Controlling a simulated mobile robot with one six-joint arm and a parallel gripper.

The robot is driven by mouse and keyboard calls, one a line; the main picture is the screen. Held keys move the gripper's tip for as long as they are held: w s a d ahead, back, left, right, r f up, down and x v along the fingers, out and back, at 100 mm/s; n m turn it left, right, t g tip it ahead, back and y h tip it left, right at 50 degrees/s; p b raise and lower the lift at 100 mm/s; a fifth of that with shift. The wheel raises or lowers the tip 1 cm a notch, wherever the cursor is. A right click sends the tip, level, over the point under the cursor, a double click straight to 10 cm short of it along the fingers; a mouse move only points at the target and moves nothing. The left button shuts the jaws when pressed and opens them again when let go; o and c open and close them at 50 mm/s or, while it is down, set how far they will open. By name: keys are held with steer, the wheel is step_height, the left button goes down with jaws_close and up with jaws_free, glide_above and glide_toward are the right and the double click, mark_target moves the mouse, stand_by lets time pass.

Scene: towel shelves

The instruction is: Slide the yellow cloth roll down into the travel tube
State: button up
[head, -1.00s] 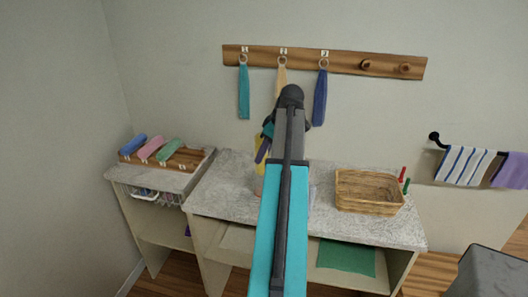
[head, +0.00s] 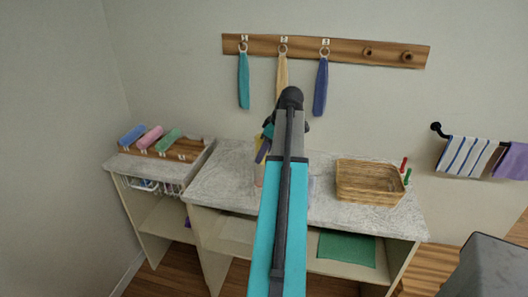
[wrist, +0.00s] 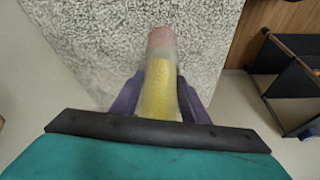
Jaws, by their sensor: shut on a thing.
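The yellow cloth roll (wrist: 160,97) is between the purple fingers of my gripper (wrist: 160,100), which are shut on it. In the head view, a strip of the yellow roll (head: 261,156) shows left of my arm, above the counter. The travel tube (wrist: 162,42) looks clear with a pinkish far end, and lines up with the roll in the wrist view. The roll's lower part seems to be inside the clear wall; how deep I cannot tell. In the head view, the tube (head: 258,178) shows faintly below the roll, and my arm hides much of it.
The speckled counter (head: 222,188) carries a wicker basket (head: 368,194) at right, with red and green pegs beside it. A rack (head: 192,156) with blue, pink and green rolls is at left. Straps hang from a wall rail (head: 345,51). The counter left of the tube is clear.

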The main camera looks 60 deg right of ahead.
steer(key=shift+s+a+f, duration=0.1)
steer(key=shift+s+f, duration=0.05)
steer(key=shift+f, duration=0.3)
steer(key=o, duration=1.1)
steer(key=shift+c, duration=0.2)
steer(key=shift+o, duration=0.3)
steer(key=shift+s+r+b, duration=0.25)
steer(key=shift+r+b, duration=0.05)
steer(key=shift+r, duration=0.4)
steer(key=b+v, duration=0.1)
steer(key=v, duration=1.2)
steer(key=shift+w, duration=0.2)
